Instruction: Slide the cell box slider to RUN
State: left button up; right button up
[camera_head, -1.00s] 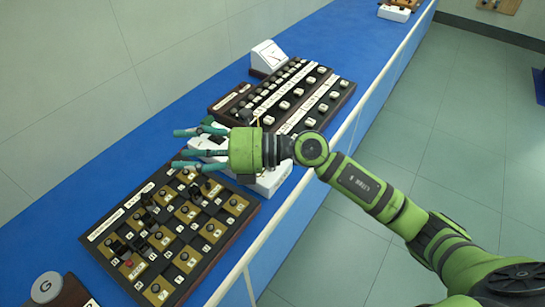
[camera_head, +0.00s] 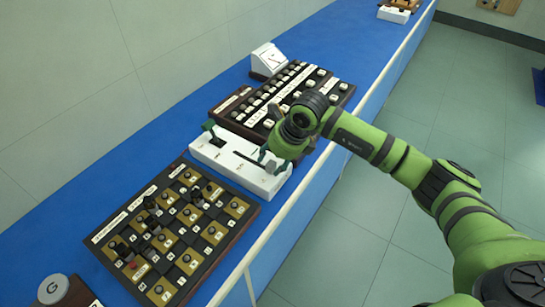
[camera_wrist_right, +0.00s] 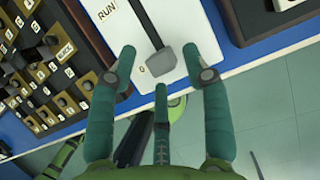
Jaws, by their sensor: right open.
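The white cell box (camera_head: 222,158) lies across the blue bench, with a dark slot along its top. In the right wrist view the box (camera_wrist_right: 120,35) shows the label RUN (camera_wrist_right: 106,10) near the top and a "0" beside the grey slider handle (camera_wrist_right: 160,62). The handle sits at the near, 0 end of its slot. My right gripper (camera_wrist_right: 160,68) is open, fingers spread, with the handle between its two outer fingertips in that view; I cannot tell whether they touch it. In the head view the right gripper (camera_head: 270,162) covers the box's near end. My left gripper is not in view.
A dark board with brass plates and black plugs (camera_head: 150,243) lies on the near side of the box. A switch panel (camera_head: 290,95) and a white meter (camera_head: 267,58) stand beyond it. The bench's front edge (camera_head: 330,150) runs close by the gripper.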

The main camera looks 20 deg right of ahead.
aim_at(244, 156)
jog(key=shift+w+a+f, duration=0.15)
jog(key=shift+f, duration=0.35)
grip_shut()
jog(key=w+a+b, duration=0.1)
jog(key=w+b, duration=0.1)
jog(key=w+a+b, duration=0.3)
jog(key=w+b, duration=0.1)
jog(key=shift+a+f, duration=0.1)
jog(key=shift+a, duration=0.2)
jog(key=shift+w+a, duration=0.2)
jog(key=shift+w, duration=0.15)
jog(key=shift+s+d+r, duration=0.1)
jog(key=shift+d+r, duration=0.1)
jog(key=shift+r, duration=0.15)
grip_release()
jog(key=shift+f, duration=0.15)
